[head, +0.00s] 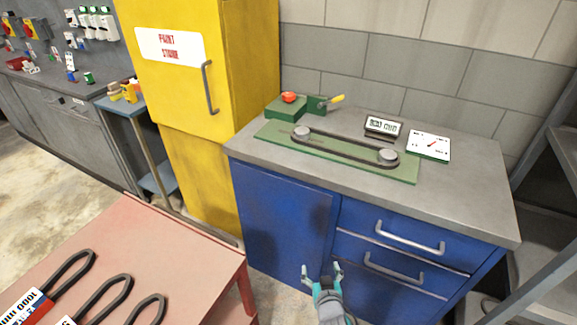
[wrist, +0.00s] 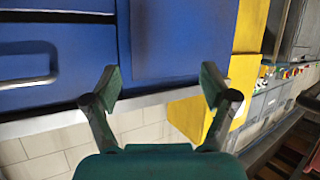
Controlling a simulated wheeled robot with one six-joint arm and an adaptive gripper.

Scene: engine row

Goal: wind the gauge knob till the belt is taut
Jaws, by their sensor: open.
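A dark belt (head: 340,152) loops around a left pulley (head: 301,133) and a right pulley (head: 388,156) on a green plate (head: 270,131) on the grey bench top. Behind the left pulley is a green block (head: 287,107) with a round red knob (head: 289,97). Beside it is a green bracket with a yellow-ended handle (head: 336,99). A white dial (head: 429,146) with a red needle lies to the right. I cannot tell which part is the gauge knob. My gripper (head: 321,270) is open and empty, low in front of the blue cabinet; it also shows in the wrist view (wrist: 160,82).
The blue cabinet (head: 280,215) has drawers with metal handles (head: 410,238). A small display (head: 382,126) stands behind the belt. A yellow cabinet (head: 195,160) stands left of the bench. A red table (head: 150,245) with spare belts (head: 105,290) is at front left; grey shelving is at right.

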